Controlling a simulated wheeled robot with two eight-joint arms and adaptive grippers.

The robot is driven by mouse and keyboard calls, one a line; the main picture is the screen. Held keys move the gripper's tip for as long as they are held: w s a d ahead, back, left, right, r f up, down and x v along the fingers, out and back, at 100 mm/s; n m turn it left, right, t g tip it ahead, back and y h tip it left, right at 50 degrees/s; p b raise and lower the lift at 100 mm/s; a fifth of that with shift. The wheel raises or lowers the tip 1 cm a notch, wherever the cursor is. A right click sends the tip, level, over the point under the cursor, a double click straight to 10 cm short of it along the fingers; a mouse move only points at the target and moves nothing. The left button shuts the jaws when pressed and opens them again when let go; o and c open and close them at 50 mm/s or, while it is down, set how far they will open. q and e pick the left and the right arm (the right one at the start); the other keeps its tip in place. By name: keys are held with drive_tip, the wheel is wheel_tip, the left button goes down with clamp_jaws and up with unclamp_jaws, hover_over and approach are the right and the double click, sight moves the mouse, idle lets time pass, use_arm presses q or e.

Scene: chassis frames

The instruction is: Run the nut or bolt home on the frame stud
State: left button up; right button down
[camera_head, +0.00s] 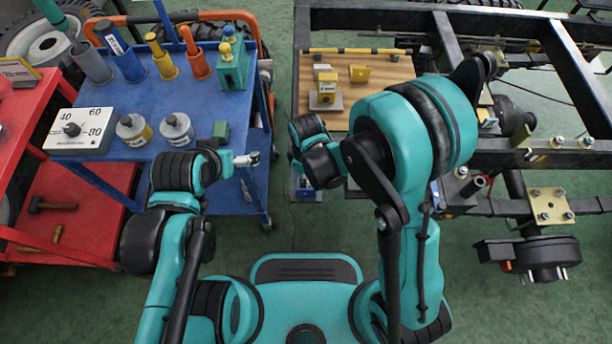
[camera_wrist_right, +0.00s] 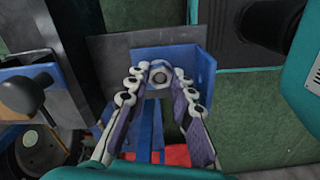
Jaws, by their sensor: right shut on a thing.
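My right gripper (camera_wrist_right: 158,82) has its two fingers around a pale hex nut (camera_wrist_right: 158,75) with a dark centre hole, shut on it at the fingertips. A blue bracket-like holder (camera_wrist_right: 200,68) lies just behind the nut; I cannot tell whether they touch. In the head view my right arm folds toward the middle and hides the fingertips.
The blue cart (camera_head: 120,168) holds coloured holders, two weights and a dial box (camera_head: 83,130). A red cart (camera_head: 80,220) stands at far left. Green floor is clear between cart and frame.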

drive_tip(key=m, duration=0.2)
drive_tip(key=shift+m, duration=0.3)
drive_tip(key=shift+m, duration=1.1)
drive_tip(key=m, duration=0.3)
drive_tip(key=shift+m, duration=0.4)
drive_tip(key=c, duration=1.2)
unclamp_jaws()
drive_tip(key=shift+c, duration=0.5)
